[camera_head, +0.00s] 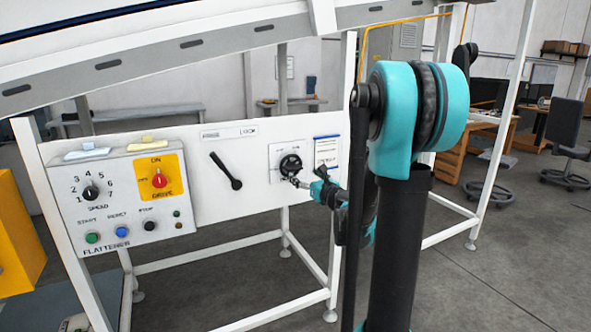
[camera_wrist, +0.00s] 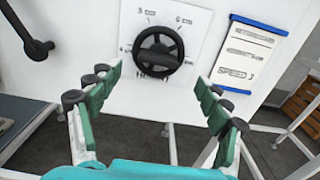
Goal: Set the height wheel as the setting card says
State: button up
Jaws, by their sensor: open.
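The height wheel (camera_head: 290,165) is a small black handwheel on a white plate on the machine's front panel. In the wrist view the wheel (camera_wrist: 158,50) shows its spokes and hub, with small printed marks around it. My gripper (camera_wrist: 158,84) is open and empty, its green-padded fingers spread to either side below the wheel, apart from it. In the head view my gripper (camera_head: 303,183) is just to the lower right of the wheel. The setting card (camera_wrist: 247,57), white with blue edges, is right of the wheel; its lowest line seems to read SPEED 3, the lines above are too small to read.
A black lever (camera_head: 226,171) sits left of the wheel; it also shows in the wrist view (camera_wrist: 35,45). Further left is the control box (camera_head: 125,195) with a speed knob, a red drive switch and several buttons. White frame legs (camera_head: 300,262) stand below the panel.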

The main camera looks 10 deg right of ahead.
aim_at(295, 170)
jog(key=x, duration=0.8)
jog(key=shift+w+a, duration=0.1)
jog(key=shift+w, duration=0.15)
jog(key=shift+c, duration=0.4)
jog(key=c, duration=1.1)
jog(key=shift+n, duration=0.4)
jog(key=n, duration=0.5)
jog(key=shift+a+n, duration=0.15)
jog(key=shift+n, duration=0.25)
jog(key=n, duration=0.5)
jog(key=shift+f, duration=0.1)
jog(key=shift+n, duration=0.3)
